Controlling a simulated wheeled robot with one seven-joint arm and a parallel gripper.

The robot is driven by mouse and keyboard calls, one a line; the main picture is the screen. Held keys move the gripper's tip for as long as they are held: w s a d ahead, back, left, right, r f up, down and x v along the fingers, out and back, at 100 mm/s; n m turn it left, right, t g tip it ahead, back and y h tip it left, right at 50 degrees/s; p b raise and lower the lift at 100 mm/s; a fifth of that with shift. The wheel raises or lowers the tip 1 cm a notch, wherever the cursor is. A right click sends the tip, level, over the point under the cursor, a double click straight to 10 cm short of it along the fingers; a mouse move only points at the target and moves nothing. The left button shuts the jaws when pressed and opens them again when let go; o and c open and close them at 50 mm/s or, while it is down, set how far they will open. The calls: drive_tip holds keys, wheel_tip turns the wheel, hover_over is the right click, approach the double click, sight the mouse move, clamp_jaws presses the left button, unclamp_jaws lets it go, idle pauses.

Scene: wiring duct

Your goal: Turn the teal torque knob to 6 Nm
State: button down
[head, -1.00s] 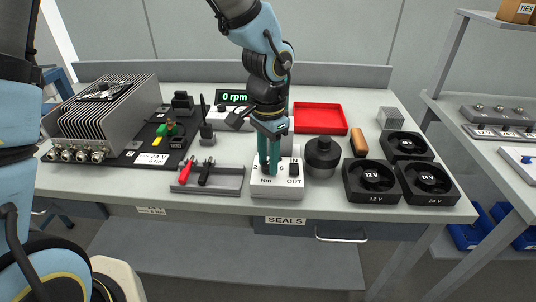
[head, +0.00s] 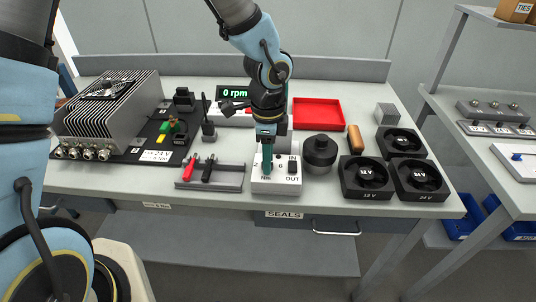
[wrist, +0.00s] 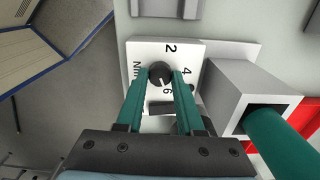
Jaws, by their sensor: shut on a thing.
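A small white tester box (head: 276,187) stands near the bench's front edge, marked Nm, IN and OUT; it also shows in the wrist view (wrist: 142,50) with the numbers 2, 4 and 6. A round knob (wrist: 159,71) sits on its top and looks dark grey, not teal. My gripper (wrist: 164,78) has its teal fingers closed on either side of the knob, pointing down at it. A pale mark on the knob points roughly at the 6. In the head view my gripper (head: 267,168) hides most of the knob.
A grey block (wrist: 250,88) with a teal cylinder (wrist: 285,142) stands close right of my fingers. A tray with red and black probes (head: 232,184) lies left, a dark round pot (head: 319,154) right. Fans (head: 367,178) and a red tray (head: 318,113) are farther off.

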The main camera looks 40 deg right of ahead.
drive_tip(key=shift+m, duration=0.3)
drive_tip(key=c, duration=0.5)
unclamp_jaws()
wheel_tip(320, 180, up, 11)
drive_tip(key=shift+f, duration=0.1)
idle(0.7)
